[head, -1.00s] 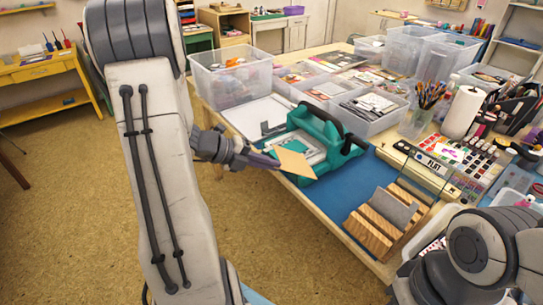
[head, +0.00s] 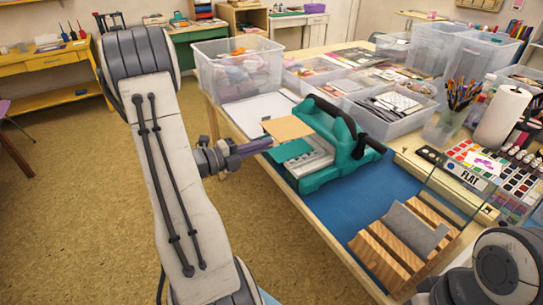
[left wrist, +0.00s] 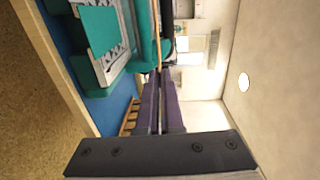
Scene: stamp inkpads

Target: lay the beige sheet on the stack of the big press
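The beige sheet (head: 287,128) is held out flat by my left gripper (head: 268,143), above the near end of the teal big press (head: 345,165). In the left wrist view the purple fingers (left wrist: 160,76) are close together on the sheet, which shows there as a thin beige edge (left wrist: 157,35). A teal sheet (head: 288,151) lies at the near end of the press, below the beige sheet, with a gap between them. It also shows in the left wrist view (left wrist: 100,28). The press has a black handle (head: 332,110). My right gripper is out of view.
A wooden rack (head: 385,252) with a grey slab (head: 412,228) stands on the blue mat (head: 335,210). Clear bins (head: 238,75) stand behind the press. A glass panel marked FLAT and a paint tray (head: 495,165) are at right.

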